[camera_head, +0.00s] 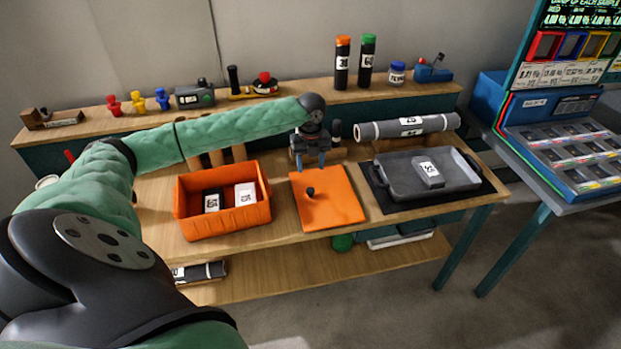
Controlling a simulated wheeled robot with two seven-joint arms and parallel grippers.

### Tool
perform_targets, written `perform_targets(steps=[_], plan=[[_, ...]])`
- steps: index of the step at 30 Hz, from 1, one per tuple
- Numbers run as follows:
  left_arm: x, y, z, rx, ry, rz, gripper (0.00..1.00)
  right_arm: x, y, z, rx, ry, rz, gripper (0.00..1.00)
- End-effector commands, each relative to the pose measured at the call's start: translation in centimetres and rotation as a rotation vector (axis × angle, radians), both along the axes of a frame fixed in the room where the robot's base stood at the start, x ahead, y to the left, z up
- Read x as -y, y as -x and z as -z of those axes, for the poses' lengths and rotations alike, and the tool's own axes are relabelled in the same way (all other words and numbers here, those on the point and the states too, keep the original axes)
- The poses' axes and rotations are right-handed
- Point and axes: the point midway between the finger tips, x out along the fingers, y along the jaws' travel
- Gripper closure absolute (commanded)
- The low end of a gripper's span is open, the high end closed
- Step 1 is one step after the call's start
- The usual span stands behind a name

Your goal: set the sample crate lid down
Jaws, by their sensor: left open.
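The orange lid (335,209), a flat square panel with a small dark knob (310,191), lies on the wooden table between the crate and the grey tray. The orange sample crate (222,222) stands open to its left, with a dark labelled block (212,201) and a light labelled block (245,194) inside. My left gripper (311,165) is open over the far part of the lid, its fingers pointing down, apart from the knob. My right gripper is not in view.
A grey tray (387,187) with a labelled grey block (429,174) sits on a black mat right of the lid. A back shelf (392,98) carries bottles and small tools. A blue display case (575,165) stands far right.

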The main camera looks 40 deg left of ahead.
Motion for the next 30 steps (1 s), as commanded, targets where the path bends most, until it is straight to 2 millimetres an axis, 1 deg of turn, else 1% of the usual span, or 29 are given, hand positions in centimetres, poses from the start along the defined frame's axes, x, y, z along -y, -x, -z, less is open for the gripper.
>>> perform_targets(steps=[3,7,23,26,29,30], plan=[[-0.1,0.0,-1.2,0.001,0.0,-0.001,0.5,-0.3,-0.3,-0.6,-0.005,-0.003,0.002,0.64],[-0.1,0.0,-1.9,0.0,0.0,0.0,0.5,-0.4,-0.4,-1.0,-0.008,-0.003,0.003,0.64],[0.0,0.0,-2.0,0.0,0.0,0.0,0.5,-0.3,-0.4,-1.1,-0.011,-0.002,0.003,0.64],[0.3,0.1,-1.8,0.0,0.001,-0.002,0.5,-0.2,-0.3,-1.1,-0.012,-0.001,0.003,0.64],[1.7,0.4,-0.6,0.003,0.005,-0.016,0.5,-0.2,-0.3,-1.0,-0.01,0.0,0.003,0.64],[2.6,0.7,0.2,0.005,0.008,-0.029,0.5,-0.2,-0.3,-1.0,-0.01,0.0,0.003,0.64]])
